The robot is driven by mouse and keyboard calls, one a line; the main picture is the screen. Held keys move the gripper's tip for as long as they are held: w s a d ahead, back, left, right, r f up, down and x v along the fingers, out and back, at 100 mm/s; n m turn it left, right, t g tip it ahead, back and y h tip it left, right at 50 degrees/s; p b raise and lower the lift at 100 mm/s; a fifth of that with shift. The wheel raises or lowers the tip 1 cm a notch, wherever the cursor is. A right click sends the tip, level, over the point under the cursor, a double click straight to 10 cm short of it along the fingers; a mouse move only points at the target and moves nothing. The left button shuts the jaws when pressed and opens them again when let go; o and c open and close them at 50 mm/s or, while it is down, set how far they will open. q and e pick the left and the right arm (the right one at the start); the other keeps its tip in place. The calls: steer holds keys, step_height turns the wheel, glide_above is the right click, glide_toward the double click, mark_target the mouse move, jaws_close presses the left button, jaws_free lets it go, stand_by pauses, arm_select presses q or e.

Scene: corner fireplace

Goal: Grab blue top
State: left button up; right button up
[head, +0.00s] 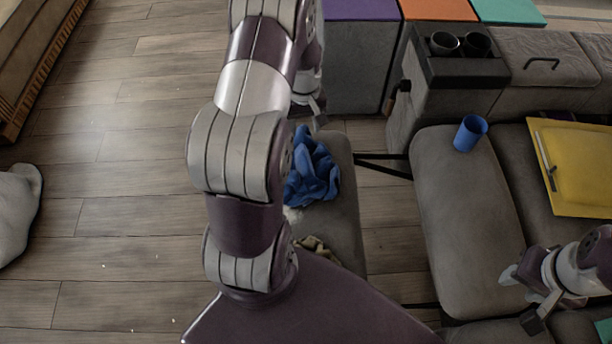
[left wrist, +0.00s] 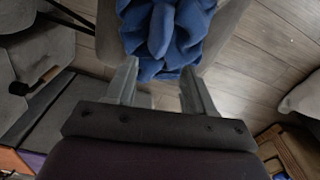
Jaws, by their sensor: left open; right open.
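The blue top (head: 312,170) lies crumpled on a grey cushioned seat in the head view, partly hidden behind my left arm. It also shows in the left wrist view (left wrist: 165,35), just beyond the fingertips. My left gripper (head: 318,108) is beside the far end of the blue top in the head view. In the left wrist view its two fingers (left wrist: 160,75) are apart, with the edge of the blue cloth between or just past the tips. My right gripper (head: 522,297) is open and empty over the sofa seat at the lower right.
The grey seat (head: 347,220) also holds a beige cloth (head: 318,250). A blue cup (head: 470,133) and a yellow board (head: 575,165) are on the sofa (head: 455,200) to the right. A cup-holder console (head: 455,70) stands behind. Wooden floor (head: 110,230) is open at the left.

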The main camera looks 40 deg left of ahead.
arm_select(q)
steer(key=b, duration=0.1)
glide_above(303, 150)
step_height(303, 150, down, 6)
steer(key=shift+d+r, duration=0.1)
steer(key=shift+r, duration=0.1)
steer(key=shift+f, duration=0.35)
step_height(303, 150, down, 5)
steer(key=shift+b, duration=1.15)
steer(key=shift+c, duration=1)
jaws_close()
